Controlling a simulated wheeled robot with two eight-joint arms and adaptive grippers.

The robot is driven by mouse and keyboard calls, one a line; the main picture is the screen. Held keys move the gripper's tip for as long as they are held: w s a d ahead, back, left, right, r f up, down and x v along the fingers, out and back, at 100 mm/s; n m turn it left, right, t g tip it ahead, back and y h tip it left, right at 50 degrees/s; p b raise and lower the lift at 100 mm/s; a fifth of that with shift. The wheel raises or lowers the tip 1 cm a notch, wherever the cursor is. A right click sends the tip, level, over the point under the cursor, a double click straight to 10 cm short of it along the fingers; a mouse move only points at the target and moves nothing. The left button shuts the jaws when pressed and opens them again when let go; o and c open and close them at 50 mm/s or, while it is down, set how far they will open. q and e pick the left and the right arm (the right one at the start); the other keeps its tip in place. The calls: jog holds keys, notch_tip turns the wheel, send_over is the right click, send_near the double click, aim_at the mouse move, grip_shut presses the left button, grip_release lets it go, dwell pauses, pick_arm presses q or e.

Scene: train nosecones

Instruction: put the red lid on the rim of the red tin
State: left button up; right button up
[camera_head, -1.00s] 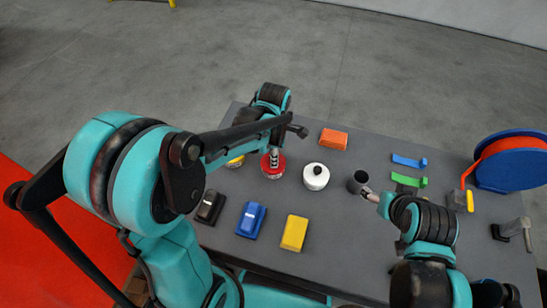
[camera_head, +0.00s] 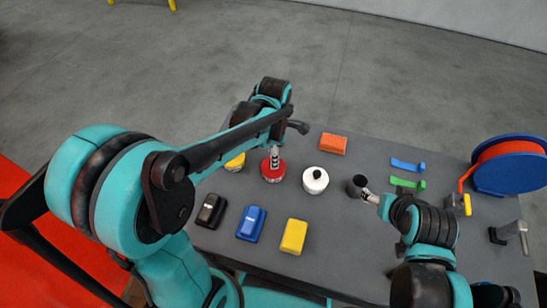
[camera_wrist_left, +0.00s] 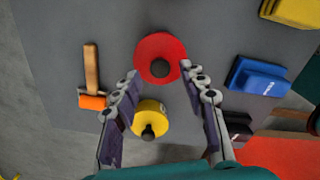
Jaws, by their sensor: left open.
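The red lid (camera_wrist_left: 153,48) is a round disc with a dark knob, directly ahead in the left wrist view. In the head view the red lid (camera_head: 266,172) is at the left of the table, with a pale band of the red tin (camera_head: 270,181) just under it. Whether it is seated on the rim all round cannot be told. My left gripper (camera_wrist_left: 159,70) is open, its fingertips to either side of the knob; no grip shows. My right gripper (camera_head: 369,195) is beside a dark cylinder (camera_head: 355,184); its fingers are too small to read.
A yellow-lidded tin (camera_wrist_left: 150,108) is close beside the red one, and a white tin (camera_head: 314,183) stands to its right. A hammer (camera_wrist_left: 91,68), black (camera_head: 211,209), blue (camera_head: 251,221) and yellow blocks (camera_head: 293,236) lie around. A blue reel (camera_head: 512,178) stands far right.

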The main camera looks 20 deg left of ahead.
pick_arm(q)
notch_tip(320, 180, up, 8)
jog(key=p, duration=0.2)
jog(key=s+a+r+m+t, duration=0.1)
jog(key=s+m, duration=0.4)
jog(key=m, duration=0.6)
jog(key=s+a+r+m+t, duration=0.1)
jog(key=s+a+m+t, duration=0.2)
jog(key=m, duration=0.8)
jog(key=s+t, duration=0.2)
jog(key=t, duration=0.1)
jog(key=shift+s+a, duration=0.15)
jog(key=shift+a, duration=0.25)
